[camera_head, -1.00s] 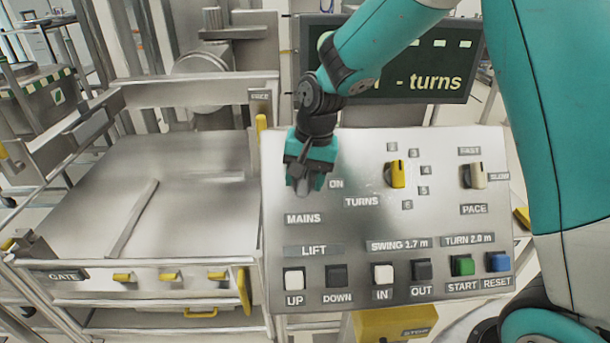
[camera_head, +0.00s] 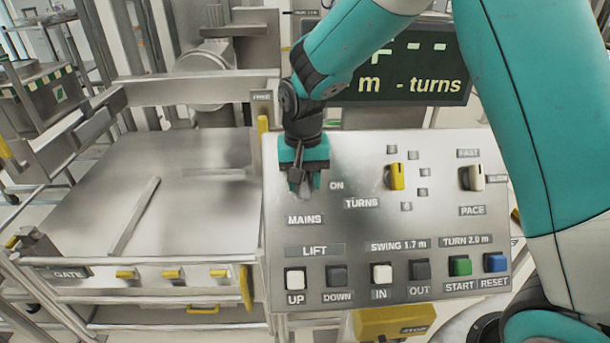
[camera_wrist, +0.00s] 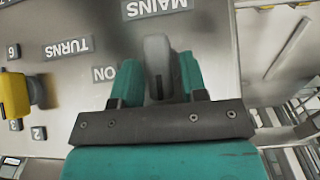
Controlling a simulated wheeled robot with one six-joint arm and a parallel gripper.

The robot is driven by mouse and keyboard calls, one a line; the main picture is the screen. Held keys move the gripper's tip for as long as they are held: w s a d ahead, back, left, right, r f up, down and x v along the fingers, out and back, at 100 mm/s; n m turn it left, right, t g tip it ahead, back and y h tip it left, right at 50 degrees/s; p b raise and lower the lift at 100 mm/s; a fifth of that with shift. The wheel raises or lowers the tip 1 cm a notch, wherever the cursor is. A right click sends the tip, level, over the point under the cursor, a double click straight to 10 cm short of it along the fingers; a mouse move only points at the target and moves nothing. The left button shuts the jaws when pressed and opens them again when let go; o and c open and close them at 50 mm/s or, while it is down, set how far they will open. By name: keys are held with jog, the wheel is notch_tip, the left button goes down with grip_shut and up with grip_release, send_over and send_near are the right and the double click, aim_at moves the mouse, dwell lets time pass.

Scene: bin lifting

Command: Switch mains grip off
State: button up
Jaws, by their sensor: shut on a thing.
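The mains grip, a grey knob (camera_wrist: 157,52), sits on the metal control panel (camera_head: 345,222) just above the MAINS label (camera_head: 305,220). In the wrist view it stands between the two teal fingers of my gripper (camera_wrist: 155,85). My gripper (camera_head: 303,182) is shut on this knob at the panel's upper left. In the head view my gripper covers most of the knob. The ON label (camera_head: 337,186) is just right of it. Any OFF label is hidden or out of view.
A yellow TURNS knob (camera_head: 396,176) and a pale PACE knob (camera_head: 472,177) are to the right. Push buttons line the panel's lower edge, including green START (camera_head: 460,265) and blue RESET (camera_head: 496,262). A dark display (camera_head: 420,75) stands behind. A metal tray (camera_head: 190,215) lies left.

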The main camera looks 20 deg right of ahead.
jog(key=o, duration=0.7)
jog(key=shift+c, duration=0.2)
notch_tip(320, 180, up, 17)
jog(key=b, duration=0.2)
jog(key=shift+r+b, duration=0.2)
jog(key=shift+b, duration=0.1)
jog(key=shift+a, duration=0.1)
